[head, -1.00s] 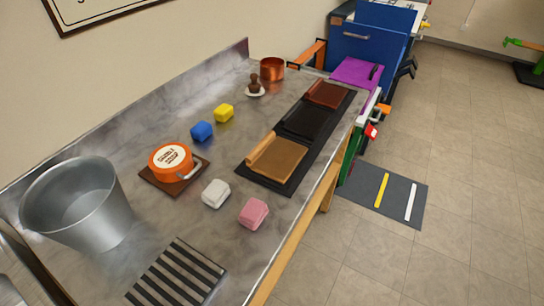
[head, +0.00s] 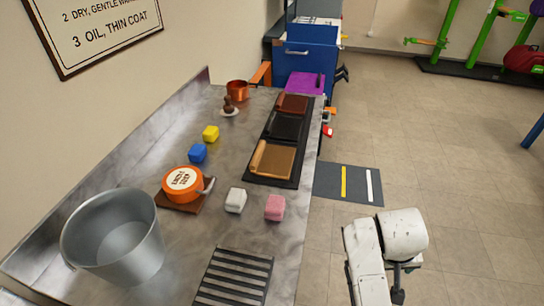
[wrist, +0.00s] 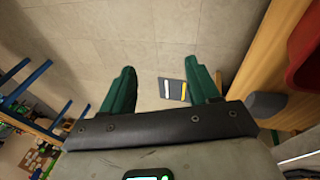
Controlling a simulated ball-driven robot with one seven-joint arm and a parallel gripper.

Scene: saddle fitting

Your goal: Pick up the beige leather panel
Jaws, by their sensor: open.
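The beige leather panel (head: 277,161) lies on the nearest section of a long black tray (head: 294,183) on the counter in the head view. Its left edge has a rolled, lighter tan strip. My gripper (wrist: 160,66) shows in the wrist view with two green fingers spread apart and nothing between them. Floor is behind the fingers. In the head view my white arm hangs over the floor to the right of the counter, well apart from the panel. The panel is not seen in the wrist view.
Black (head: 286,127) and brown (head: 292,104) panels lie farther along the tray. A metal bucket (head: 113,240), orange tin (head: 183,180), white block (head: 235,201), pink block (head: 274,208) and striped rack (head: 234,278) share the counter.

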